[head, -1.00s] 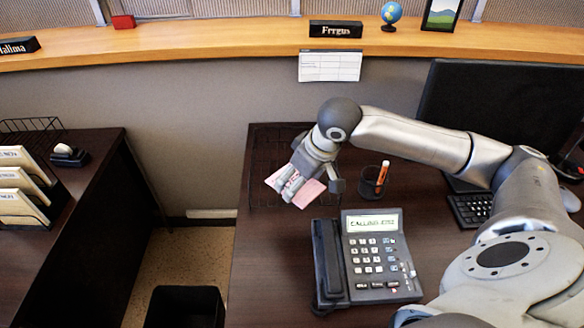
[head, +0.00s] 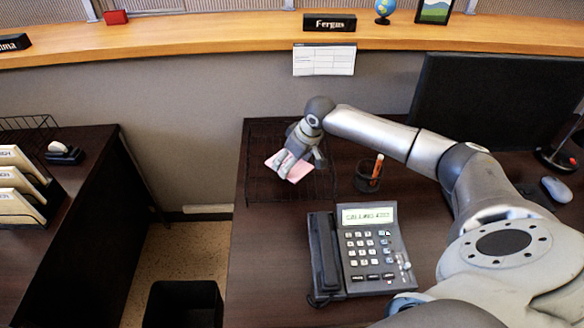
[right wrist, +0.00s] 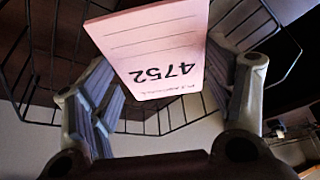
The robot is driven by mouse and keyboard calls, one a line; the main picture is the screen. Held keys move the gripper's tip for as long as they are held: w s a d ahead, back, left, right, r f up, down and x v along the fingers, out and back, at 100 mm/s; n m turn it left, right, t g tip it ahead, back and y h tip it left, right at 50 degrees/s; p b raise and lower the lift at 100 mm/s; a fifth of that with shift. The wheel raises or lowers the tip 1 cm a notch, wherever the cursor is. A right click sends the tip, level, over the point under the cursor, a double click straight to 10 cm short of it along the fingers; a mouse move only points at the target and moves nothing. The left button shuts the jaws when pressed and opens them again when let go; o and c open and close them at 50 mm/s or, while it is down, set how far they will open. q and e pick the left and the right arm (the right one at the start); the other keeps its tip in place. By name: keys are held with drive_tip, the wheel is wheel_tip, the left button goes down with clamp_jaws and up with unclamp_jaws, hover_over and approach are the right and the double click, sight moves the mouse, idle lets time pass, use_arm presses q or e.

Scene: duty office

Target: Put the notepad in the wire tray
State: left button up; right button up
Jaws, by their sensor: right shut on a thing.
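The notepad (head: 297,174) is a small pink pad; in the right wrist view its face (right wrist: 155,50) reads 4752 with ruled lines. My right gripper (head: 293,161) is shut on it, one finger on each side. The black wire tray (head: 258,190) sits at the back left of the dark desk. The notepad is over the tray's area in the head view, and tray wires (right wrist: 50,60) show around it in the wrist view. I cannot tell whether the pad touches the tray floor. My left gripper is not in view.
A desk phone (head: 362,250) stands in front of the tray. A dark pen cup (head: 367,183) with an orange pen is to its right. A monitor (head: 480,105) and mouse (head: 556,189) are farther right. A black bin (head: 183,304) stands on the floor at left.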

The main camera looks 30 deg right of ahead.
drive_tip(key=shift+w+d+f, duration=0.15)
drive_tip(key=shift+w+f, duration=0.1)
drive_tip(key=shift+f, duration=1.7)
drive_tip(key=o, duration=1)
drive_tip(key=shift+w+f, duration=0.1)
drive_tip(key=v, duration=1.2)
drive_tip(key=shift+d+p, duration=0.1)
drive_tip(key=shift+p, duration=0.2)
